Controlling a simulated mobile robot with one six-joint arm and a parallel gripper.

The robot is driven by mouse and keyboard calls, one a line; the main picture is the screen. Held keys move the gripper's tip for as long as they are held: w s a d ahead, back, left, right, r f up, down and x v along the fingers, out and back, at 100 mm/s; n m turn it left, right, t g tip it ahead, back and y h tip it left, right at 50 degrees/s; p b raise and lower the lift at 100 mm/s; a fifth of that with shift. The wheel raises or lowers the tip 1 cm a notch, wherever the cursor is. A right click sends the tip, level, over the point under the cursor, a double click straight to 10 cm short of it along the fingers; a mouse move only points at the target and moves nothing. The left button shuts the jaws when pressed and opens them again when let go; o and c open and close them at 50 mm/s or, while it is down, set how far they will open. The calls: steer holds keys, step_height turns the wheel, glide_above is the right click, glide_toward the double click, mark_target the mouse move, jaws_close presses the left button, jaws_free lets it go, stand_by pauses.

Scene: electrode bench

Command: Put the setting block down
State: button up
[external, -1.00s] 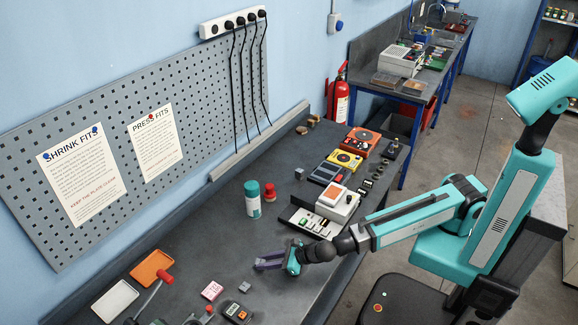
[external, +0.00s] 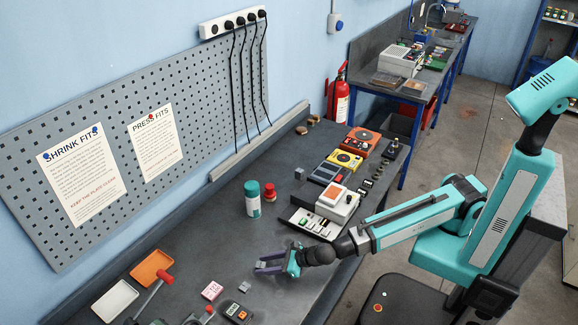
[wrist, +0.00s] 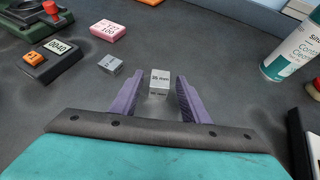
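A small silver-grey block marked with a mm size (wrist: 160,78) stands upright between the purple fingertips of my gripper (wrist: 160,88) in the wrist view. Bare bench shows on both sides of it, so neither finger touches it. It appears to rest on the dark bench. My gripper is open, low over the bench, and also shows in the external view (external: 264,264). I cannot make out the block between the fingers there. A second grey block (wrist: 111,64) lies to the left in the wrist view and also shows in the external view (external: 244,287).
A spray can (wrist: 293,50) stands at right, also in the external view (external: 252,200). Bench around the block is clear.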

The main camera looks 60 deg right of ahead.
steer(key=shift+s+r, duration=0.1)
steer(key=shift+r, duration=0.1)
steer(key=shift+v, duration=1.25)
steer(key=shift+s+d+r+p, duration=0.15)
steer(key=shift+r+p, duration=0.25)
steer(key=shift+r, duration=0.45)
steer(key=shift+r+p, duration=2.6)
steer(key=shift+r, duration=0.15)
